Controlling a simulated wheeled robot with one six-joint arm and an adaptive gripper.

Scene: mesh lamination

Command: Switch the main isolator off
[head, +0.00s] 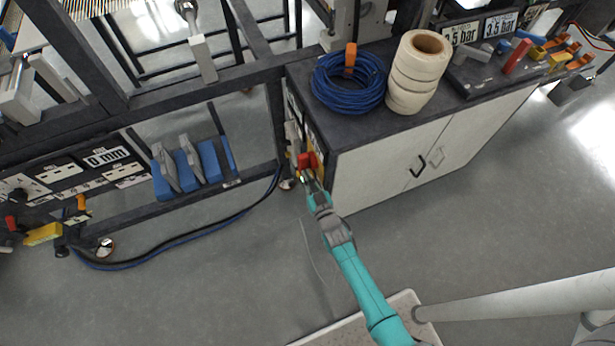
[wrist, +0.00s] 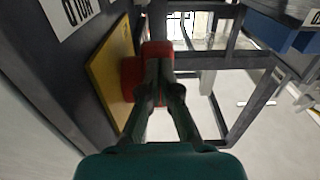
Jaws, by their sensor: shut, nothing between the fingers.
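The main isolator shows as a red handle (wrist: 157,52) on a yellow plate (wrist: 108,72) in the wrist view, fixed to the dark side of the cabinet. In the head view the red handle (head: 307,160) is at the cabinet's left end, just beyond my fingertips. My gripper (wrist: 160,65) is shut and empty, its fingertips at the red handle, overlapping its lower part in the picture. I cannot tell whether they touch it. My gripper also shows in the head view (head: 307,178). The fingers hide part of the handle, so its exact turn is unclear.
The cabinet (head: 380,165) carries a blue cable coil (head: 349,85) and a stack of pale rolls (head: 418,75). A dark machine frame (head: 190,85) stands to the left, with cables (head: 185,232) along the floor below. The grey floor in front is mostly clear.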

